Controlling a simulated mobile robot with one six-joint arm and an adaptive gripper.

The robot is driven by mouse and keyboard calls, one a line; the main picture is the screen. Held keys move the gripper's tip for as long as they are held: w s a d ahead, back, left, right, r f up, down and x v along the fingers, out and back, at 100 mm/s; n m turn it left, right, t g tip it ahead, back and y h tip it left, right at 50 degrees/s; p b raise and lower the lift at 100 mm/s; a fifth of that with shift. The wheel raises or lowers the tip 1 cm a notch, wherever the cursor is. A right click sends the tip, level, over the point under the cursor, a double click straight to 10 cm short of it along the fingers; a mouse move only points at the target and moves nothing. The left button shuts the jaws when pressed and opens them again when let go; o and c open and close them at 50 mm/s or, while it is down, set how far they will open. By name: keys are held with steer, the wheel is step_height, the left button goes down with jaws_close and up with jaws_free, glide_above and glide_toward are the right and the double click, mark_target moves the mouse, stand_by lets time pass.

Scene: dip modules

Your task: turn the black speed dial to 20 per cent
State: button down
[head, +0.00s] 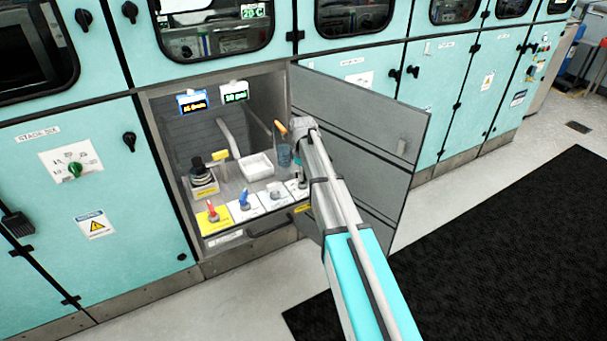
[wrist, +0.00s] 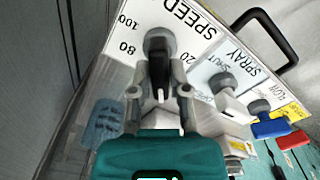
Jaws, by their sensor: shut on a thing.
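The black speed dial (wrist: 158,45) sits on the white SPEED plate (wrist: 195,35) in the wrist view. Its long grip runs down the picture between my fingers, with a white mark near its lower end. The labels 100 and 80 lie left of the dial and 20 lies to its right; the numbers below are hidden. The mark points downward, between the 80 and 20 sides, not at 20. My gripper (wrist: 158,92) is shut on the dial's grip. In the head view my arm hides the dial, and the plate (head: 291,184) shows only partly.
The SPRAY knob (wrist: 226,82), a blue knob (wrist: 259,107) and a red knob (wrist: 270,128) stand to the right in the wrist view. The open door (head: 385,130) is close beside my arm.

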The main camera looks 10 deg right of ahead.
steer(key=n, duration=0.5)
steer(key=shift+d+n, duration=0.1)
steer(key=shift+n, duration=0.2)
steer(key=n, duration=0.5)
steer(key=shift+w, duration=0.1)
steer(key=c, duration=0.6)
jaws_free()
steer(key=shift+r, duration=0.1)
